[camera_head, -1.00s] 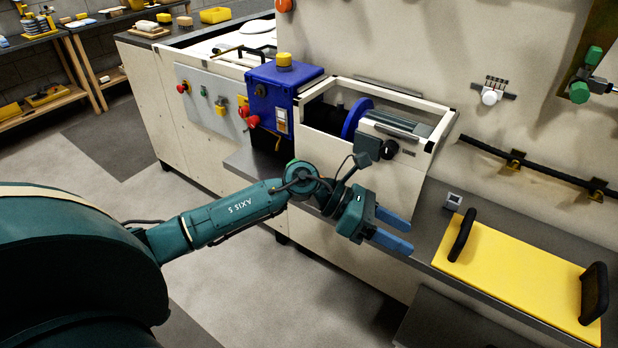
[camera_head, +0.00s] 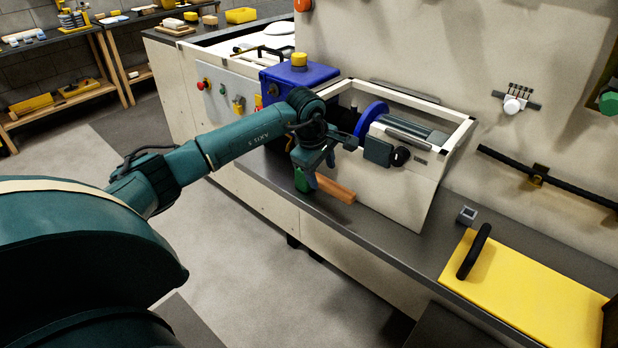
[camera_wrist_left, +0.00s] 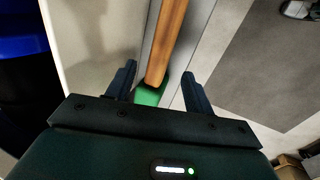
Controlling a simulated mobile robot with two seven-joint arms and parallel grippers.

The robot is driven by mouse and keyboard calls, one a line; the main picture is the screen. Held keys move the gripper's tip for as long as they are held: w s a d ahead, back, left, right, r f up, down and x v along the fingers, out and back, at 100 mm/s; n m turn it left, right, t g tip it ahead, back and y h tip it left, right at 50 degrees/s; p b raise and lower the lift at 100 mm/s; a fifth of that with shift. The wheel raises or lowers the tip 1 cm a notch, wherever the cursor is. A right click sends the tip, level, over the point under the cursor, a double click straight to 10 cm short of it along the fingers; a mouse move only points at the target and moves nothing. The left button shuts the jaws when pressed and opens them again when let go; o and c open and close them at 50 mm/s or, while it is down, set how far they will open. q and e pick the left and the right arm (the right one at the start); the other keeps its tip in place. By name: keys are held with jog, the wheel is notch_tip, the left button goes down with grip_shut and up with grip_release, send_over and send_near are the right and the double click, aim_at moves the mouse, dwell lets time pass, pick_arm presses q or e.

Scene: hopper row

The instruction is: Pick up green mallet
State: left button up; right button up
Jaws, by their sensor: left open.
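The green mallet lies on the grey ledge in front of the machine. In the head view its orange-brown handle (camera_head: 335,189) points right and toward me, and its green head (camera_head: 301,180) is partly hidden by my left gripper (camera_head: 312,172). In the left wrist view the handle (camera_wrist_left: 167,42) runs up between the two fingers, and the green head (camera_wrist_left: 149,95) sits low between them, partly covered by the gripper body. My left gripper (camera_wrist_left: 160,82) is open, with a finger on either side of the mallet and gaps to both. My right gripper is not in view.
The machine's white housing (camera_head: 420,185) with a blue wheel (camera_head: 371,121) stands just behind the ledge. A blue box (camera_head: 297,76) is at its left. A yellow board (camera_head: 530,300) with a black handle lies on the ledge at right. Open floor lies in front.

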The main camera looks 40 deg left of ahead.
aim_at(324, 180)
pick_arm(q)
jog(key=x, duration=0.5)
jog(key=shift+w+a+f+p, duration=0.1)
jog(key=shift+f+p, duration=0.2)
jog(key=shift+p, duration=0.1)
jog(key=shift+c, duration=0.2)
jog(key=shift+r, duration=0.1)
grip_shut()
